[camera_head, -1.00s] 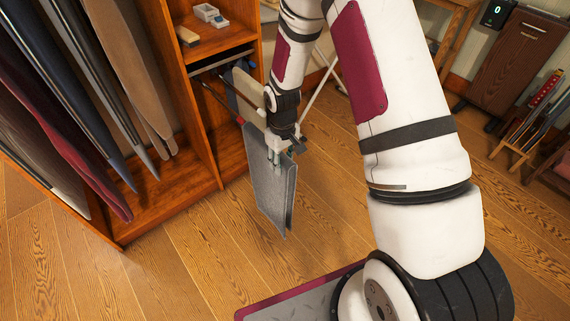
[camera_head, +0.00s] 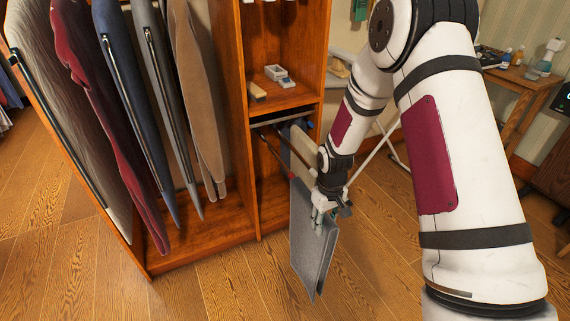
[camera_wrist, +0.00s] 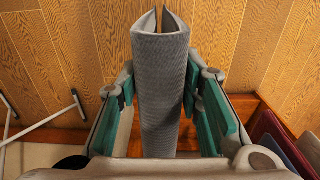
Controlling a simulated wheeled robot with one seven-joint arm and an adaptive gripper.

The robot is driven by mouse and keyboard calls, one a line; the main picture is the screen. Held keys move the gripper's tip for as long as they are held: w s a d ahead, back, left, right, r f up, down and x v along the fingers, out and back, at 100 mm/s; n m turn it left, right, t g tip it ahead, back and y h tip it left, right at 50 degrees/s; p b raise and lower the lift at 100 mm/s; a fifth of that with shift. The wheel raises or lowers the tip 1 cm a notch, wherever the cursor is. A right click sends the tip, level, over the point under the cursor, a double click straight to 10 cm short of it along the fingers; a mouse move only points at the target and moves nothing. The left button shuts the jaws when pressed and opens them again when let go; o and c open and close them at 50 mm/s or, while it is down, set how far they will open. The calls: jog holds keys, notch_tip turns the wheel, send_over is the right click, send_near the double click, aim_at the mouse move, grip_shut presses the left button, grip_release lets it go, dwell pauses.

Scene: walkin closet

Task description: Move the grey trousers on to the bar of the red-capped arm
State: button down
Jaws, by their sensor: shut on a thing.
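The grey trousers (camera_head: 311,250) hang folded from my gripper (camera_head: 326,212), in front of the open lower bay of the wooden closet. In the wrist view the trousers (camera_wrist: 160,85) stand between the teal finger pads of my gripper (camera_wrist: 165,95), which is shut on them. In the head view, thin dark bars (camera_head: 268,148) reach out of the bay under the shelf, behind and left of the trousers. A beige garment (camera_head: 301,145) hangs there, partly hidden by my arm.
Several garments (camera_head: 150,100) hang in the left closet bay, beside an upright wooden divider (camera_head: 245,140). A shelf (camera_head: 285,97) above the bars holds small boxes. A wooden side table (camera_head: 520,80) stands at the right. The floor in front of the closet is clear.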

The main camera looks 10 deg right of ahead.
aim_at(305, 190)
jog(key=shift+w+a+b, duration=0.25)
jog(key=shift+w+b, duration=0.2)
jog(key=shift+w, duration=0.35)
jog(key=shift+w+a+b, duration=0.25)
jog(key=shift+w+b, duration=0.2)
jog(key=shift+w, duration=0.35)
jog(key=shift+w+a+b, duration=0.25)
jog(key=shift+w+b, duration=0.2)
jog(key=shift+w, duration=0.35)
jog(key=shift+w+a+b, duration=0.35)
jog(key=shift+w+b, duration=0.3)
jog(key=shift+w, duration=0.45)
jog(key=shift+w+a+b, duration=0.4)
jog(key=shift+w+b, duration=0.3)
jog(key=shift+w, duration=0.4)
jog(key=shift+w+a+b, duration=0.35)
jog(key=shift+w+b, duration=0.3)
jog(key=shift+w, duration=0.45)
jog(key=shift+w+a+b, duration=0.35)
jog(key=shift+w+b, duration=0.35)
jog(key=shift+w, duration=0.4)
jog(key=shift+w+a+b, duration=0.4)
jog(key=shift+w+b, duration=0.25)
jog(key=shift+w, duration=0.45)
jog(key=shift+w+a+b, duration=0.35)
jog(key=shift+w+b, duration=0.35)
jog(key=shift+w, duration=0.4)
jog(key=shift+w, duration=0.1)
